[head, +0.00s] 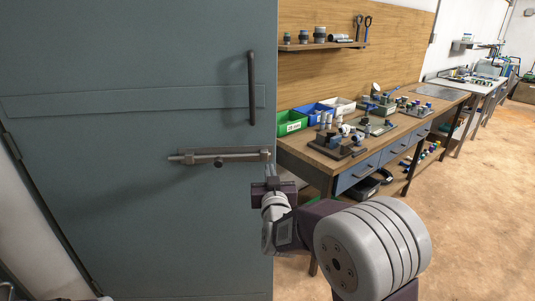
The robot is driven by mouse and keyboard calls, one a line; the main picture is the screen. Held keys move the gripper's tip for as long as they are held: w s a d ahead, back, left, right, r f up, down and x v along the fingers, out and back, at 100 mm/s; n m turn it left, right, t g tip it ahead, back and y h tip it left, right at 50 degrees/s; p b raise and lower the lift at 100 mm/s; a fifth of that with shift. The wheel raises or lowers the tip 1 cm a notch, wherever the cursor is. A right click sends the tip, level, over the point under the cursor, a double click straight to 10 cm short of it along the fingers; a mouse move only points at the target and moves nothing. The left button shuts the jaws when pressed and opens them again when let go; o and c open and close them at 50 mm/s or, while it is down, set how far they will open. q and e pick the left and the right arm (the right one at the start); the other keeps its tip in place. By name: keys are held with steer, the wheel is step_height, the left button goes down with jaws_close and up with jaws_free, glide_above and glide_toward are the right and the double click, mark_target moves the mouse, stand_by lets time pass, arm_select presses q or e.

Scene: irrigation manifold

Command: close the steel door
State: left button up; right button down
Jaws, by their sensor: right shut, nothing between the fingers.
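The steel door (130,215) is a large blue-grey panel that fills the left of the head view. Its hinges are on the left side, and its free right edge stands against the view of the workbench, with no frame seen there. A dark vertical handle (252,88) is on the upper right of the door. A sliding bolt (218,156) lies horizontally below it. My right gripper (271,172) is shut and empty, at the door's right edge just below the bolt's right end. I cannot tell whether it touches the door. My left gripper is out of view.
A wooden workbench (405,118) with fittings, bins and blue drawers stands behind and to the right of the door. A shelf (322,46) hangs on the wood panel above it. The brown floor (480,220) at the right is clear.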

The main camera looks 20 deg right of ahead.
steer(key=p, duration=0.4)
glide_toward(266, 147)
steer(key=w, duration=0.2)
steer(key=shift+d+x, duration=0.15)
steer(key=shift+x, duration=1.05)
steer(key=shift+d+x, duration=0.15)
steer(key=shift+x, duration=1.1)
steer(key=shift+s, duration=0.1)
